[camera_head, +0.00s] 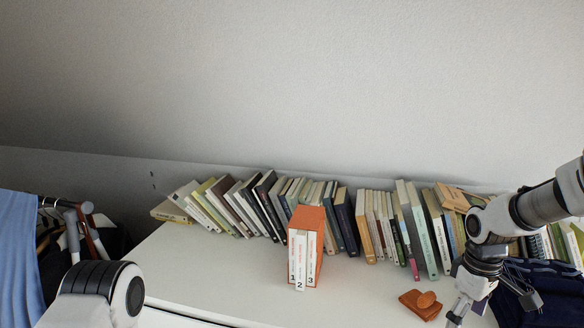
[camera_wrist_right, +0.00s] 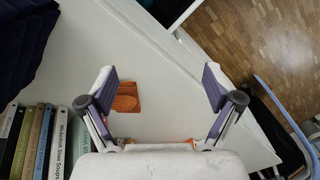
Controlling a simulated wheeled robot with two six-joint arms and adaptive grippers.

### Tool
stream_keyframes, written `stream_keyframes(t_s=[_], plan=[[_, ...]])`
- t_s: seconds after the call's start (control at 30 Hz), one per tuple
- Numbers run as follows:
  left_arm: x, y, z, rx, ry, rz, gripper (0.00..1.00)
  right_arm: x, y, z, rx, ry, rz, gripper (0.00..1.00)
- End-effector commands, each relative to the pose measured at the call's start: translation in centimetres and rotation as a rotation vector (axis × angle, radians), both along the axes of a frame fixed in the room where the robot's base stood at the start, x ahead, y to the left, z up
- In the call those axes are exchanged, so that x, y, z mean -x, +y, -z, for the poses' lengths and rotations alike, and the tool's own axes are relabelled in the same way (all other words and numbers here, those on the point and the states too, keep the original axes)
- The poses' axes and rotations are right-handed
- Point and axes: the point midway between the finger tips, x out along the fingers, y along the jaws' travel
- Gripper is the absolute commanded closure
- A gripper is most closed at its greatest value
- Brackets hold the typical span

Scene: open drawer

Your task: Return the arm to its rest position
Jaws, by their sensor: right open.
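My right arm comes in from the right in the head view. Its gripper (camera_head: 466,308) hangs over the right part of the white cabinet top, close to the brown leather-like item. In the right wrist view the gripper (camera_wrist_right: 160,88) has its two purple-padded fingers wide apart, with nothing held between them. My left arm shows only as a white and black link at the lower left of the head view; its gripper is out of the picture.
A white cabinet top (camera_head: 215,280) carries a row of leaning books (camera_head: 385,222), an orange boxed set (camera_head: 307,220), a brown item (camera_head: 420,303) and dark blue cloth (camera_head: 548,302). Blue cloth (camera_head: 18,250) hangs at left. Wooden floor (camera_wrist_right: 265,45) lies beyond the cabinet edge.

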Motion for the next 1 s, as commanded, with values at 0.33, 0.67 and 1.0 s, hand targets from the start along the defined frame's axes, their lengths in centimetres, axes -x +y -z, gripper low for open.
stream_keyframes(t_s=[0.33, 0.67, 1.0], plan=[[-0.1, 0.0, -1.3, 0.0, -0.002, 0.0, 0.6, 4.8, 1.2, 8.0, 0.021, 0.237, -0.03, 0.1], [0.0, 0.0, -3.1, 0.0, -0.002, 0.0, 0.6, 18.0, 5.2, 19.9, 0.001, 0.489, -0.006, 0.1], [0.0, 0.0, -4.4, 0.0, -0.002, 0.0, 0.6, 31.5, 9.0, 26.5, 0.029, 0.197, 0.439, 0.1]])
